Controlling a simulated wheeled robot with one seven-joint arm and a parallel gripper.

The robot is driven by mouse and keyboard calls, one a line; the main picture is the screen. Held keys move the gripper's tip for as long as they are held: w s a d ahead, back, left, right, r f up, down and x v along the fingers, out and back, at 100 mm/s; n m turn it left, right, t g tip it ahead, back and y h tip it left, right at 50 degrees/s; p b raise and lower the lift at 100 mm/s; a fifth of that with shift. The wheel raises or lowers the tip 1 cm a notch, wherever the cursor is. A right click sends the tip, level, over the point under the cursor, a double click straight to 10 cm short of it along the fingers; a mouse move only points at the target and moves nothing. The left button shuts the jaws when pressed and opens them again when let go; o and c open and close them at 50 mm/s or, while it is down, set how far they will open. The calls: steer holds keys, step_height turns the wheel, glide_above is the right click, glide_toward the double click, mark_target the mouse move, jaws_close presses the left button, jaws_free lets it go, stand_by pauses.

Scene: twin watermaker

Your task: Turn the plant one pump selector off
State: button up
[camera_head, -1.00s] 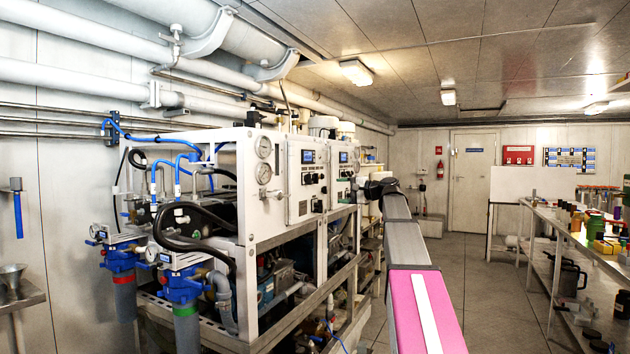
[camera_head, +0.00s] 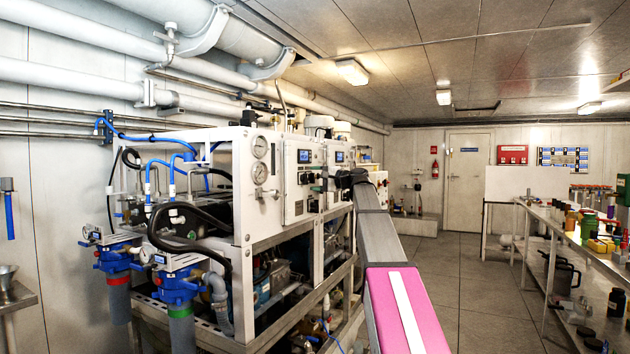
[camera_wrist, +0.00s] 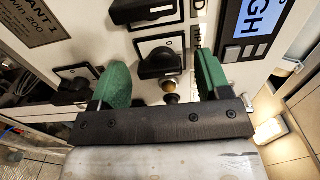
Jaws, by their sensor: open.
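The wrist view shows a white control panel with a plate reading "ANT 1" (camera_wrist: 50,22), so it is plant one's panel. A black selector knob (camera_wrist: 155,58) on a square plate sits between the two green fingers of my gripper (camera_wrist: 161,78). The fingers are open, one on each side of the knob. I cannot tell whether they touch it. Another black selector (camera_wrist: 140,12) is above it, and a black knob (camera_wrist: 70,90) is outside the left finger.
A brass-coloured knob (camera_wrist: 170,88) sits just below the selector, close to the gripper body. A display (camera_wrist: 252,28) is at the panel's right. The white watermaker frame (camera_head: 245,200) stands left of my arm. A cluttered shelf (camera_head: 590,255) is at right, with clear floor between.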

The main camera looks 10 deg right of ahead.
steer(key=shift+w+a, duration=0.15)
steer(key=shift+a, duration=0.05)
steer(key=c, duration=0.9)
steer(key=shift+n, duration=0.3)
steer(key=n, duration=1.1)
steer(key=shift+n, duration=0.3)
